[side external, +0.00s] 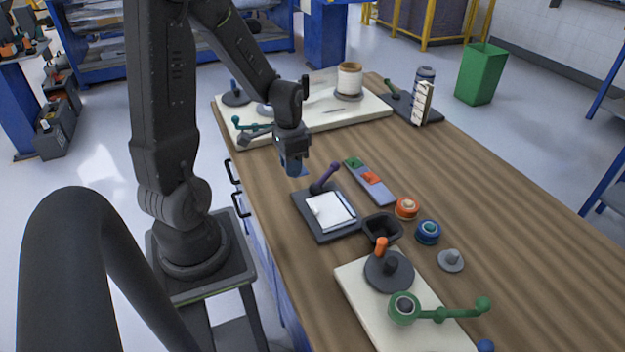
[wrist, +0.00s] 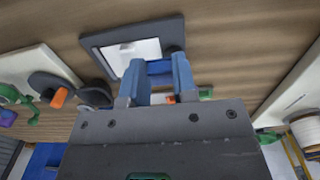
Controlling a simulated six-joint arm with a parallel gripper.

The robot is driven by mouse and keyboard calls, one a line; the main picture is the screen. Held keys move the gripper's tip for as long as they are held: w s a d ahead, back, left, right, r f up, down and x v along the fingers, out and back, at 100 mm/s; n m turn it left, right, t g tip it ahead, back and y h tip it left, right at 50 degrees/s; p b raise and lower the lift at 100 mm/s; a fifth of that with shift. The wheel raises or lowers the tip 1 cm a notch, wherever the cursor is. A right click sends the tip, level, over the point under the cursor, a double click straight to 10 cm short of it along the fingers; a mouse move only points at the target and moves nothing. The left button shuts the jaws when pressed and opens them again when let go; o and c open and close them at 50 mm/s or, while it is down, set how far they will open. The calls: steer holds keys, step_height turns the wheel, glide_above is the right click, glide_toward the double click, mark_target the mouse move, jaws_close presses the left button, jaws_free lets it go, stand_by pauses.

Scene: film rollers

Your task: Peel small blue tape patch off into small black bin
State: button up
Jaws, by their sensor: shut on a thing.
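My gripper (side external: 294,170) is above the table, just behind the dark plate (side external: 318,236) that carries a white pad (side external: 333,211). It is shut on the small blue tape patch (wrist: 160,68), which shows between the fingertips (wrist: 157,74) in the wrist view. In the side view a bit of the blue patch (side external: 304,172) sticks out beside the fingers. The patch is apart from the pad. The small black bin (side external: 383,226) stands on the table right of the dark plate, open at the top.
A purple-handled roller (side external: 326,178) rests at the plate's back edge. A strip with green and red pieces (side external: 370,183) lies behind it. Orange (side external: 407,207) and blue (side external: 428,232) tape rolls stand right of the bin. A cream board with a green crank (side external: 440,313) is in front.

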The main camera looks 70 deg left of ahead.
step_height(320, 180, up, 7)
steer(key=s+a, duration=0.1)
steer(key=s, duration=0.1)
steer(key=shift+a+f, duration=0.2)
steer(key=shift+a, duration=0.2)
stand_by(0.7)
steer(key=shift+w, duration=0.1)
steer(key=w+d+f+m, duration=0.3)
steer(key=w+d+f, duration=0.1)
steer(key=w+d, duration=0.5)
steer(key=w+d+f+m, duration=0.35)
steer(key=w+d, duration=0.25)
steer(key=d, duration=0.5)
steer(key=shift+n, duration=0.25)
steer(key=shift+a+f, duration=0.1)
steer(key=shift+f, duration=2.2)
